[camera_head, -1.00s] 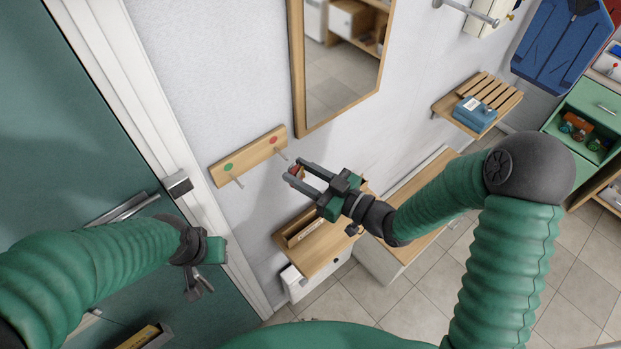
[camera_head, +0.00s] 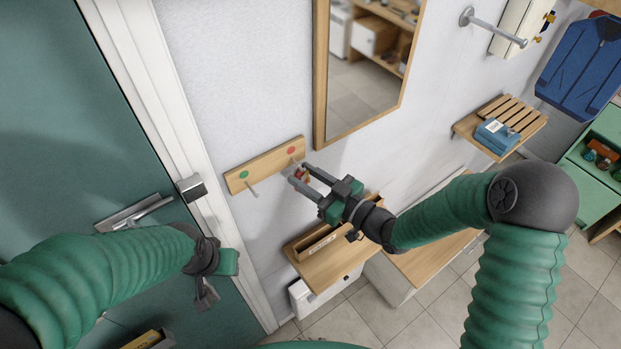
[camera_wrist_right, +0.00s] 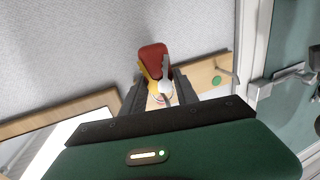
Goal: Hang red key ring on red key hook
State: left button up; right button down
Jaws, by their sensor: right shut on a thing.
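The red key ring (camera_head: 301,174) is pinched between the fingertips of my right gripper (camera_head: 299,174). The wrist view shows its red tag (camera_wrist_right: 153,58) with a yellow part and a pale round piece between the fingers. A wooden hook board (camera_head: 266,164) on the wall has a red dot (camera_head: 292,150) and a green dot, each above a metal peg. My right fingertips are just below the red dot, close to the red key hook. They partly hide that peg, so I cannot tell whether the ring touches it. My left gripper (camera_head: 206,294) hangs before the door, clear of the board.
A framed mirror (camera_head: 320,75) hangs right of the board. A small wooden shelf (camera_head: 335,262) lies below my right gripper. The green door (camera_head: 75,130) with its handle is at the left. The wall between door frame and mirror is mostly bare.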

dwell(0.3)
jog(key=c, duration=0.9)
grip_release()
jog(key=shift+o, duration=0.2)
